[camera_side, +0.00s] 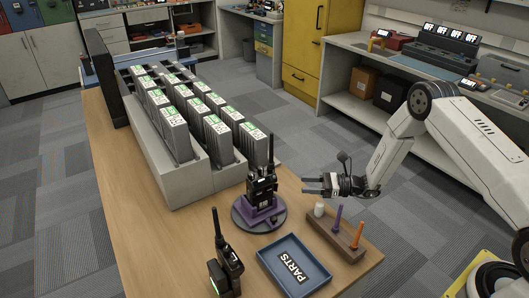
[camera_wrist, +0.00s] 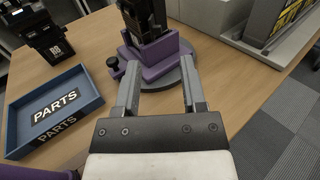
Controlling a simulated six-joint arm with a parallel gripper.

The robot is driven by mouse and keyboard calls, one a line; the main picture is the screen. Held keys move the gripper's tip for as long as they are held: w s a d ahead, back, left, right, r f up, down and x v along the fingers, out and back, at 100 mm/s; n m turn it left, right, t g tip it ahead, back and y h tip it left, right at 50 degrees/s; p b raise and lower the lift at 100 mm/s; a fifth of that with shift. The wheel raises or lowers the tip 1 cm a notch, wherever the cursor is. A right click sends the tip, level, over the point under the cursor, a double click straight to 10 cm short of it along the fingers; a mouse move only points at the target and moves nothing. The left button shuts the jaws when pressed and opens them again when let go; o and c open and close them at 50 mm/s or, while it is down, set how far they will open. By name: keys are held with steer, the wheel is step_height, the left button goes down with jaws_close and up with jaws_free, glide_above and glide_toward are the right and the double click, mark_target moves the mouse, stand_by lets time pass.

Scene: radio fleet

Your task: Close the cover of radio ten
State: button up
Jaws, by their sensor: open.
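A black radio (camera_side: 262,184) stands upright in a purple holder (camera_side: 258,208) on a round dark turntable (camera_side: 240,220). In the wrist view the radio (camera_wrist: 145,18) is cut off at the top edge, above the purple holder (camera_wrist: 160,58). Its number and its cover cannot be made out. A second black radio (camera_side: 226,262) stands at the front of the table, also in the wrist view (camera_wrist: 48,38). My gripper (camera_side: 306,184) is open and empty, to the right of the holder and apart from it. Its fingers (camera_wrist: 161,80) point toward the holder in the wrist view.
A blue PARTS tray (camera_side: 318,276) lies in front of the turntable. A wooden block (camera_side: 322,232) with a white piece, a purple tool and an orange tool stands right of it. Grey racks (camera_side: 190,180) of several labelled units fill the back left.

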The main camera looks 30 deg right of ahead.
steer(key=x, duration=0.8)
steer(key=shift+w+d+n+g+y, duration=0.1)
steer(key=shift+n+g+y, duration=0.3)
steer(key=shift+g, duration=0.1)
steer(key=shift+w+d+n+g+y, duration=0.1)
steer(key=shift+d+n+g+y, duration=0.05)
steer(key=shift+n+g+y, duration=0.3)
steer(key=v, duration=0.8)
steer(key=s+a+r+n+g+h, duration=0.5)
steer(key=s+a+n+g, duration=0.1)
steer(key=s+n+g, duration=0.3)
steer(key=s+d+r+n+h, duration=0.2)
steer(key=s+r+n+h, duration=0.2)
steer(key=s+n+h, duration=0.3)
steer(key=s+g, duration=0.1)
steer(key=s, duration=0.1)
steer(key=shift+s+d, duration=0.35)
